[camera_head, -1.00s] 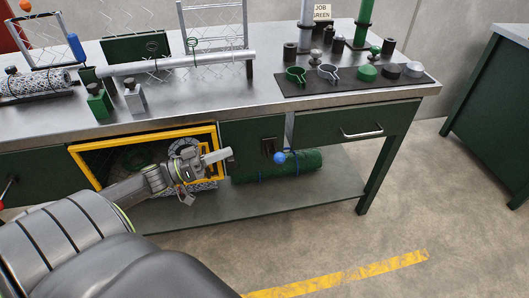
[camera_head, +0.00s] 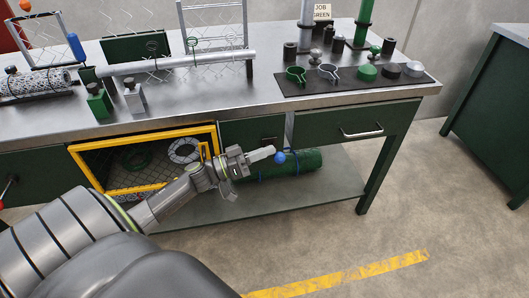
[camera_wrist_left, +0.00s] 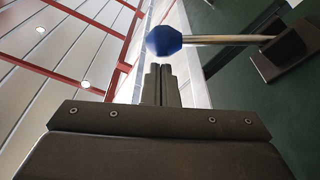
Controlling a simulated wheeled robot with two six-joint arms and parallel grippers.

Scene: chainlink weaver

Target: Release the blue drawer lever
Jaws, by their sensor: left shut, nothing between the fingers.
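The lever's round blue knob (camera_head: 280,158) sits in front of the dark green drawer front below the bench top. My right gripper is not in view.
A yellow-framed mesh bin door (camera_head: 145,137) stands left of the lever. A green roll (camera_head: 300,165) lies on the lower shelf (camera_head: 330,188) behind and below the knob. A drawer with a metal handle (camera_head: 361,133) is to the right. The bench edge (camera_head: 250,115) overhangs above.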

